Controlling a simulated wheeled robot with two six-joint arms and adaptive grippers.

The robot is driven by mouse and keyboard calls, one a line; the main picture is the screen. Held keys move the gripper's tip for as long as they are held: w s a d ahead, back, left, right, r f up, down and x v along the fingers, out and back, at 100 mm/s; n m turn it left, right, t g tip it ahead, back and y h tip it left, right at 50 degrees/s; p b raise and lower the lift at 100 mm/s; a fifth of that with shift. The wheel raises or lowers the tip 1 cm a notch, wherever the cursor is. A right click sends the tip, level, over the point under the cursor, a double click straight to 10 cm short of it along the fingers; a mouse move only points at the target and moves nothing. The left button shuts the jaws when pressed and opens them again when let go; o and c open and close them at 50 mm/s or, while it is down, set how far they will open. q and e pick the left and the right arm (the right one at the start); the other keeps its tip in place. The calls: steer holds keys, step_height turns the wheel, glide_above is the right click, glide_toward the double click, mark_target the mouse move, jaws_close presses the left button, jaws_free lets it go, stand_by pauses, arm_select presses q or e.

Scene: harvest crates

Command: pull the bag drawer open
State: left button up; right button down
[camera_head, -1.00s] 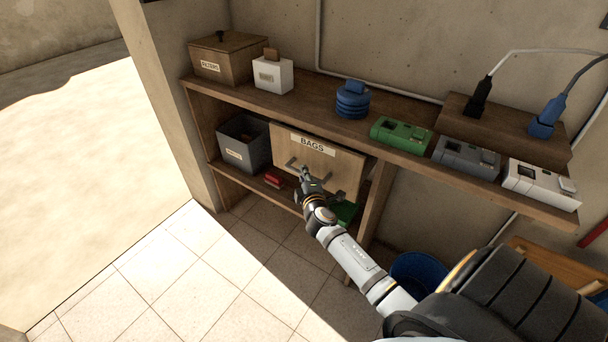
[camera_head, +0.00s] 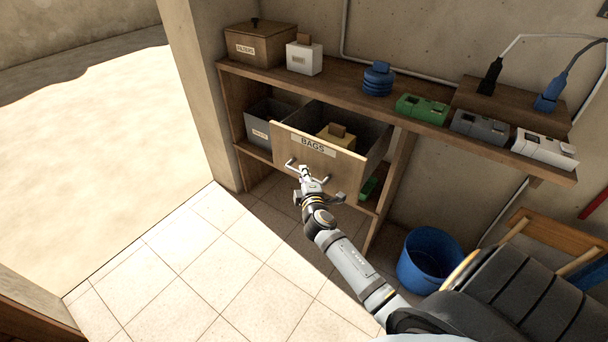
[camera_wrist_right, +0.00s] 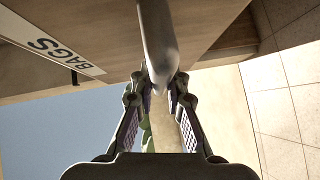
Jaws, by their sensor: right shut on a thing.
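The bag drawer (camera_head: 333,168), a wooden front with a "BAGS" label, stands pulled out from under the shelf. Its dark inside shows, with a yellowish box (camera_head: 336,139) in it. My right gripper (camera_head: 305,172) is at the bar handle (camera_head: 291,162) on the drawer front. In the right wrist view the gripper (camera_wrist_right: 164,88) is shut on the grey handle (camera_wrist_right: 158,42), with the "BAGS" label (camera_wrist_right: 55,45) at the left. My left gripper is not in view.
A grey bin (camera_head: 262,128) stands left of the drawer. The shelf top (camera_head: 340,93) holds a filters box (camera_head: 260,46), a white box (camera_head: 304,58), a blue coiled item (camera_head: 377,80) and several devices. A blue bucket (camera_head: 428,260) stands on the floor at right. The tiled floor ahead is clear.

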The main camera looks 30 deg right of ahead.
steer(key=shift+s+a, duration=0.1)
steer(key=shift+a, duration=0.1)
steer(key=c, duration=1.3)
jaws_free()
steer(key=shift+c, duration=0.2)
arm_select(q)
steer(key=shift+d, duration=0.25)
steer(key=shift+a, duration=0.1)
arm_select(e)
steer(key=shift+s, duration=0.1)
steer(key=v, duration=1.1)
steer(key=shift+s, duration=0.4)
steer(key=shift+a, duration=0.1)
